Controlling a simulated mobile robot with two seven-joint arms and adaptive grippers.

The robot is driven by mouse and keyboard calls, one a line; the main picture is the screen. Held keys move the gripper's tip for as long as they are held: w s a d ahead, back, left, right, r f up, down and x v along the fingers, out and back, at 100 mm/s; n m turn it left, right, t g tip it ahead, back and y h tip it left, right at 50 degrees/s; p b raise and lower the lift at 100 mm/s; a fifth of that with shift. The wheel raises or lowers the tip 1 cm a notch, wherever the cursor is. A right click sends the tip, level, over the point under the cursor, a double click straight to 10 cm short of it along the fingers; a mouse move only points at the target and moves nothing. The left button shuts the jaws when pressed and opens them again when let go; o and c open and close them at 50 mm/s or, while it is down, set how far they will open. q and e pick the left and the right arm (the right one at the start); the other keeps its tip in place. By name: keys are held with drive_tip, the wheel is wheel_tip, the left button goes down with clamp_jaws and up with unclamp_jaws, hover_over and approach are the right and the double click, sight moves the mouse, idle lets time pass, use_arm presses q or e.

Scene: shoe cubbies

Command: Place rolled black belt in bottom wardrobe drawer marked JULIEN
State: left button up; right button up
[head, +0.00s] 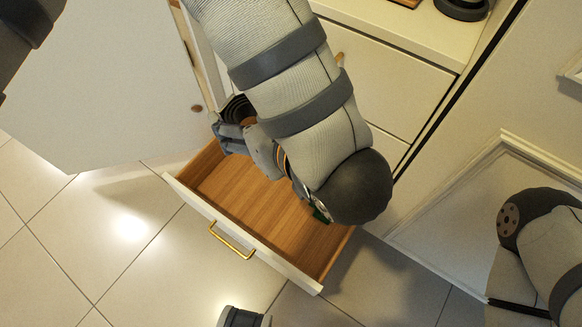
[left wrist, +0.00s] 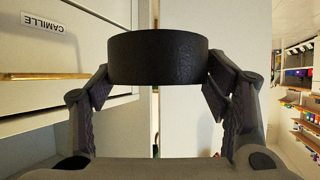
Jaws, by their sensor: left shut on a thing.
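The rolled black belt (left wrist: 158,57) is held between the fingers of my left gripper (left wrist: 158,88) in the left wrist view. In the head view the belt (head: 237,108) shows partly behind the left gripper (head: 232,135), above the back left corner of the open drawer. The bottom drawer (head: 222,221) is pulled out, with a wooden inside, a white front and a brass handle (head: 232,240). The part of its inside that I see is empty; my left arm covers some of it. No JULIEN label is readable.
A drawer label reading CAMILLE (left wrist: 50,22) appears upside down in the left wrist view. A white door panel (head: 110,80) stands left of the drawer. Another dark round object (head: 462,8) lies on the white top. Tiled floor is clear at left.

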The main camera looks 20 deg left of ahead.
use_arm(q)
drive_tip(key=w+d+f+m+b, duration=0.15)
drive_tip(key=w+f+b, duration=0.35)
drive_tip(key=f, duration=1)
drive_tip(key=m+t+h+b, duration=0.3)
drive_tip(key=h+b, duration=0.1)
drive_tip(key=b, duration=0.1)
hover_over(288, 184)
wheel_tip(288, 184, down, 20)
drive_tip(key=shift+m, duration=0.25)
wheel_tip(288, 184, down, 11)
drive_tip(key=b, duration=0.6)
drive_tip(key=shift+r, duration=0.2)
use_arm(e)
drive_tip(key=s+f+g, duration=0.2)
drive_tip(key=s+f, duration=0.1)
drive_tip(key=f, duration=0.9)
drive_tip(key=shift+s+a+f+g, duration=0.25)
drive_tip(key=shift+s+f+g, duration=0.05)
drive_tip(key=shift+s+f, duration=0.1)
use_arm(q)
drive_tip(key=o, duration=0.8)
drive_tip(key=shift+f, duration=0.2)
drive_tip(key=o, duration=0.4)
use_arm(e)
drive_tip(key=shift+f, duration=0.1)
use_arm(q)
drive_tip(key=shift+r, duration=0.15)
